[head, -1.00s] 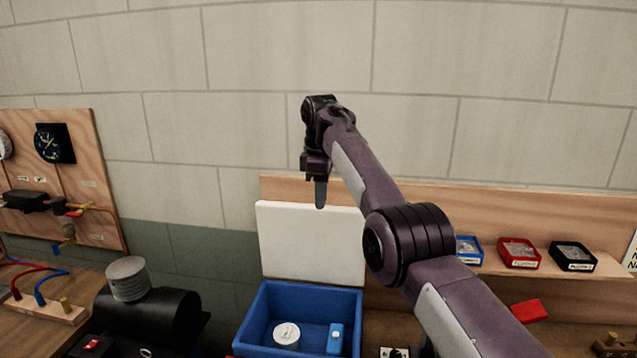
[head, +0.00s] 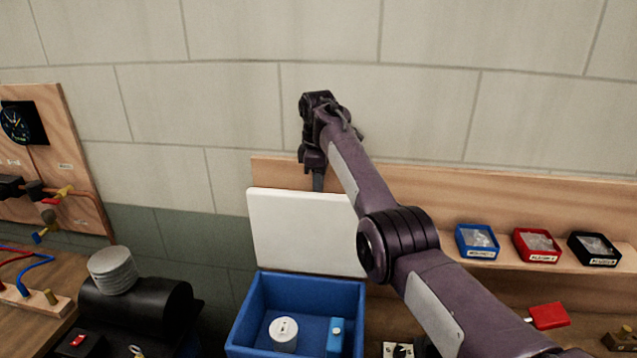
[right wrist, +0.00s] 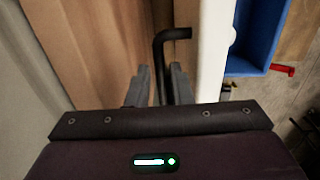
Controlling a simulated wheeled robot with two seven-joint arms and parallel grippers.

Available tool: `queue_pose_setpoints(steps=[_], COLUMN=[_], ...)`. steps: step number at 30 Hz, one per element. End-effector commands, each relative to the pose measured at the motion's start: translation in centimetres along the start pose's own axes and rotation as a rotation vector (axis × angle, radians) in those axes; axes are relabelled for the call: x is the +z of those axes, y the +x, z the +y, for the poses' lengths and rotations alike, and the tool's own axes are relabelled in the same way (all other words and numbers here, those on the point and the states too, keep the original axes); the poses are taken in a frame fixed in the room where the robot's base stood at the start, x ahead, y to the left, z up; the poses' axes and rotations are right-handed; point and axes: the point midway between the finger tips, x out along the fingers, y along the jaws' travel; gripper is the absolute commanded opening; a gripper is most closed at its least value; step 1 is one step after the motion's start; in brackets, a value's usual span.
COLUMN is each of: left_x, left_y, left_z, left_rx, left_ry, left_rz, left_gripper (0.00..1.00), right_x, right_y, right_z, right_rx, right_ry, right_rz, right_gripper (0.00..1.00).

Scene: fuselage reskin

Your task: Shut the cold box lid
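The cold box (head: 238,325) is an open blue bin at the bottom middle of the head view. Its white lid (head: 300,235) stands upright at its back edge, tilted slightly back. My right gripper (head: 318,180) points down at the lid's top edge, and its fingertips are hidden behind the lid. In the right wrist view the right gripper (right wrist: 160,75) is behind the white lid (right wrist: 212,50), in the gap before the wood. Its fingers are apart, with a dark bent rod (right wrist: 159,65) showing between them. I cannot tell whether they touch it. My left gripper is out of view.
A white round container (head: 284,333) and a blue item (head: 335,335) sit inside the box. A wooden panel (head: 400,178) runs behind the lid. Blue, red and black small bins (head: 537,245) stand on a ledge at right. A black cylindrical machine (head: 140,305) stands left of the box.

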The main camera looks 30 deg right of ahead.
Motion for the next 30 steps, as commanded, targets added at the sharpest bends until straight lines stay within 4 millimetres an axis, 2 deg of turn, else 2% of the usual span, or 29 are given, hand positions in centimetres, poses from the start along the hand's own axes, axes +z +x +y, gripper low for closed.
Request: queue_pose_setpoints(steps=[5, 11, 17, 30], left_x=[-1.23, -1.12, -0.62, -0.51], left_y=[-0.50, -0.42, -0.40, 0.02], left_z=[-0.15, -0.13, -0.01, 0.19], left_rx=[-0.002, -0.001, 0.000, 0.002], left_ry=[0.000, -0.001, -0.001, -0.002], left_rz=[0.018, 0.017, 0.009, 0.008], left_gripper=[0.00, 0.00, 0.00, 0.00], right_x=[0.00, 0.00, 0.00, -0.21], right_y=[0.83, 0.93, 0.93, 1.01], right_z=[-0.02, -0.01, -0.01, 0.15], right_rx=[0.000, 0.001, 0.000, 0.018], right_ry=[0.001, 0.001, 0.001, -0.001], right_rz=[0.001, 0.001, 0.001, 0.000], right_gripper=[0.20, 0.20, 0.00, 0.00])
